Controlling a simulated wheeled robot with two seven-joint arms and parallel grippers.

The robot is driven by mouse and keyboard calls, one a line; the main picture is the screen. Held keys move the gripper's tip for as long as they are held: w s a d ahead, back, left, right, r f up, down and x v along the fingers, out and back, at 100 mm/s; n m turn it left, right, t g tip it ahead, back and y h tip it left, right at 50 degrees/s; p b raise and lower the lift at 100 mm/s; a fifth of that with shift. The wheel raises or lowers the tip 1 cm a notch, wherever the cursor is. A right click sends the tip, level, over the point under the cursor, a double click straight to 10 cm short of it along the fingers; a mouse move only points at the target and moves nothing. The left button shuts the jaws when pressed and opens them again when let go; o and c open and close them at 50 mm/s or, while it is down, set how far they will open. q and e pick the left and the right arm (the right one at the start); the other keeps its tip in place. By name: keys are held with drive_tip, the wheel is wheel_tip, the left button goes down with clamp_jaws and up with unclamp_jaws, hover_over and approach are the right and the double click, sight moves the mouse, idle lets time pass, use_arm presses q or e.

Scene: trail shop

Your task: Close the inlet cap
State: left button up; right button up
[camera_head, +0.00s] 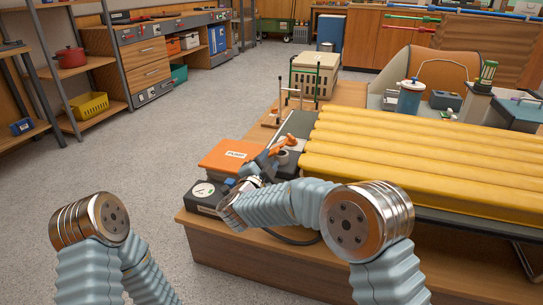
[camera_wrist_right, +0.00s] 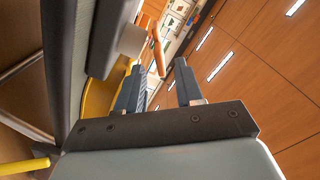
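The inlet cap (camera_head: 282,143) is an orange piece standing tilted up beside a small grey round inlet (camera_head: 283,157), at the near left end of the yellow air mattress (camera_head: 400,150). My right gripper (camera_head: 268,160) is just left of the cap, partly hidden by its own wrist. In the right wrist view the fingers (camera_wrist_right: 158,86) stand apart with nothing held between them. The orange cap (camera_wrist_right: 158,50) shows beyond the fingertips there, with the grey inlet (camera_wrist_right: 132,40) to its left. Whether a finger touches the cap is unclear. My left gripper is out of view.
An orange box with a white label (camera_head: 228,156) and a dark gauge box (camera_head: 205,196) stand left of my right wrist on the wooden platform (camera_head: 240,244). A dark hose curves below my forearm. A beige crate (camera_head: 315,74) stands behind. The floor to the left is clear.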

sight(272, 156)
drive_tip(key=shift+x, duration=1.7)
drive_tip(key=shift+c, duration=0.3)
clamp_jaws()
drive_tip(key=shift+f+b, duration=0.2)
drive_tip(key=shift+b, duration=0.2)
drive_tip(key=m+b, duration=0.2)
drive_tip(key=b, duration=0.1)
drive_tip(key=f+m+b, duration=0.1)
drive_tip(key=b, duration=0.2)
drive_tip(key=m+b, duration=0.2)
drive_tip(key=shift+s+d+f+m+b, duration=0.15)
drive_tip(key=shift+d+f+m+b, duration=0.15)
drive_tip(key=shift+f+b, duration=0.1)
drive_tip(key=shift+m+b, duration=1)
drive_tip(key=shift+b, duration=0.2)
drive_tip(key=shift+o, duration=0.3)
unclamp_jaws()
drive_tip(key=shift+r, duration=0.1)
